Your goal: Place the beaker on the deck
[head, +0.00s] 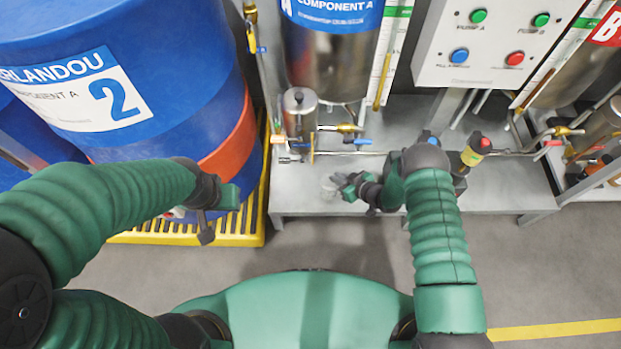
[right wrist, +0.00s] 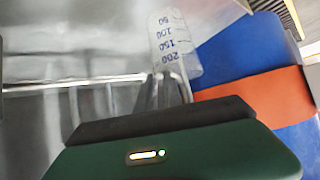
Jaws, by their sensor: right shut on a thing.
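The beaker (head: 329,188) is clear, with blue volume marks that show in the right wrist view (right wrist: 174,48). My right gripper (head: 344,184) is shut on it and holds it at the front left part of the grey metal deck (head: 505,188). I cannot tell whether the beaker's base touches the deck. In the right wrist view the gripper's body hides part of the beaker. My left gripper (head: 207,222) hangs in front of the yellow pallet, away from the beaker, and its jaw opening is unclear.
A blue drum (head: 190,60) with an orange band stands on a yellow grating (head: 256,215) at left. A small steel vessel (head: 299,112) and piping with valves stand behind the beaker. A button panel (head: 490,45) is at the back right. The deck's front right is clear.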

